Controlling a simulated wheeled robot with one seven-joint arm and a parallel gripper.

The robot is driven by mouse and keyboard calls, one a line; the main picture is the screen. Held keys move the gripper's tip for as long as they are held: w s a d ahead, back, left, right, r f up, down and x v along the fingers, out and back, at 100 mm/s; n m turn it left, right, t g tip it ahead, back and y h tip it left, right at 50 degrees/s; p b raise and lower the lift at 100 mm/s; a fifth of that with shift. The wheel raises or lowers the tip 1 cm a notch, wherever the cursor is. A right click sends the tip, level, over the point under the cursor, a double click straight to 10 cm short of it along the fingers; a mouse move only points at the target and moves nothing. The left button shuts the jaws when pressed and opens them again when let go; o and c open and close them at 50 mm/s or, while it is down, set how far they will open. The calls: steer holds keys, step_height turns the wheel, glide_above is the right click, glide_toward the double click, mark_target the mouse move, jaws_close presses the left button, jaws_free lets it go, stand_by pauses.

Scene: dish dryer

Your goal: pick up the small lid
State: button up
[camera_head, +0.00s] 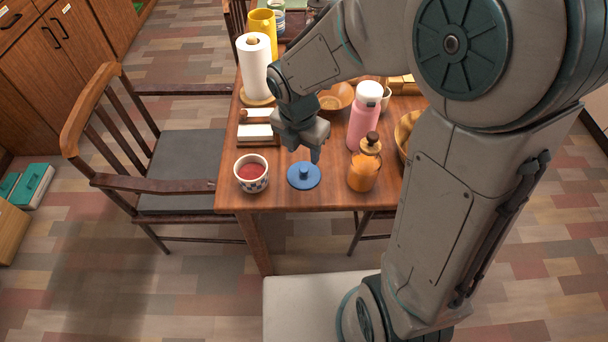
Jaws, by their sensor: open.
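The small lid (304,176) is a blue disc with a raised knob in its middle. It lies flat on the wooden table (285,200) near the front edge. My gripper (304,153) is open and empty, pointing down just above and behind the lid. The fingertips look apart from the knob, though the exact gap is hard to tell from this view. My arm hides part of the table behind.
A patterned cup with red contents (251,173) stands left of the lid. An orange bottle (364,170) and a pink bottle (364,120) stand to the right. A paper towel roll (255,68) and a bowl (336,98) are farther back. A chair (180,165) stands at the left.

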mark_target(304, 168)
steer(key=f, duration=0.2)
steer(key=f+b, duration=0.1)
steer(key=f, duration=0.2)
steer(key=w+f+b, duration=0.1)
steer(key=f, duration=0.1)
steer(key=shift+d+f, duration=0.15)
steer(key=shift+f, duration=0.2)
steer(key=shift+r, duration=0.1)
jaws_close()
